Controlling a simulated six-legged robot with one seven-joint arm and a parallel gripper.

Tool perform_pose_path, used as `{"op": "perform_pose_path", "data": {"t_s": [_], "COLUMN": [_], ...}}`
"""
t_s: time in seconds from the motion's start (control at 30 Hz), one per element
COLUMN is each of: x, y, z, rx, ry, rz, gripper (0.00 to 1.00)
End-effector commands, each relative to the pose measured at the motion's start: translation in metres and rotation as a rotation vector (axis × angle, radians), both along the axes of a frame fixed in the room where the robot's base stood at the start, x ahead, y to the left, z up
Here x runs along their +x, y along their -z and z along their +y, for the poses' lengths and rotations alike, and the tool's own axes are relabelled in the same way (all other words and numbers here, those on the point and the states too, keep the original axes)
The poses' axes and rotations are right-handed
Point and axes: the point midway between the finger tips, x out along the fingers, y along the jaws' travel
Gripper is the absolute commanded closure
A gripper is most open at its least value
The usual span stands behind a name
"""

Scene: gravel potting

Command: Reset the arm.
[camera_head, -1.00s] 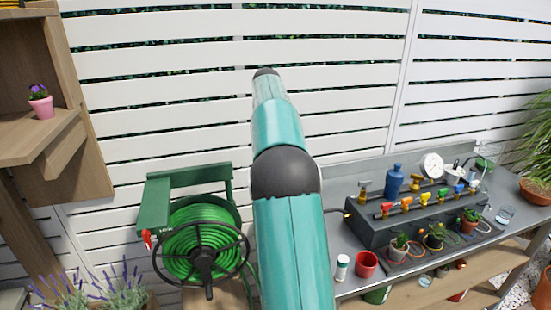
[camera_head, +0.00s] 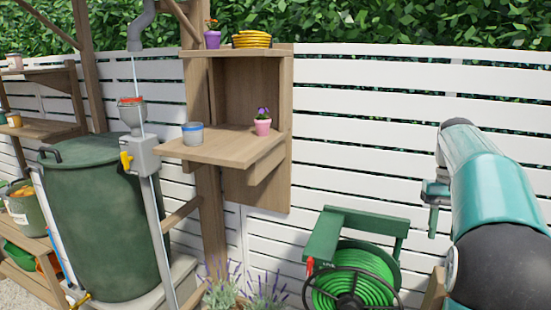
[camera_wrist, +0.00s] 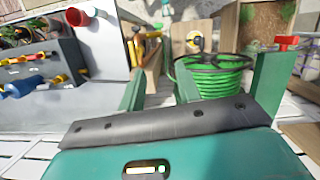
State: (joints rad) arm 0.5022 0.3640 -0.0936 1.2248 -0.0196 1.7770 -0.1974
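My arm (camera_head: 495,195) stands at the right of the head view, cut off by the picture's right edge. My gripper (camera_head: 435,205) shows only in part beyond it, pointing down in front of the white fence. In the wrist view its two green fingers stand apart, and my gripper (camera_wrist: 157,88) is open with nothing between the fingers.
A green hose reel (camera_head: 350,275) stands beside my arm and shows in the wrist view (camera_wrist: 215,78). A wooden shelf (camera_head: 225,147) holds a pink flowerpot (camera_head: 263,127) and a grey tin (camera_head: 193,133). A green barrel (camera_head: 105,225) stands left. The wrist view shows a grey bench (camera_wrist: 103,45).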

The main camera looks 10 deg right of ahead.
Motion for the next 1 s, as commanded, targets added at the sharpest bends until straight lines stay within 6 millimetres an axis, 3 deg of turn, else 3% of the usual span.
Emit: {"op": "perform_pose_path", "data": {"t_s": [0.03,0.2,0.47,0.8,1.0], "x": [-0.004,-0.019,-0.059,-0.129,-0.163], "y": [-0.007,-0.014,-0.007,0.038,0.071], "z": [0.021,0.080,0.165,0.255,0.285], "rx": [-0.015,-0.059,-0.108,-0.136,-0.136], "ry": [-0.023,-0.091,-0.193,-0.320,-0.372], "rz": [-0.034,-0.147,-0.326,-0.567,-0.680], "gripper": [0.66,0.66,0.66,0.66,0.66]}}
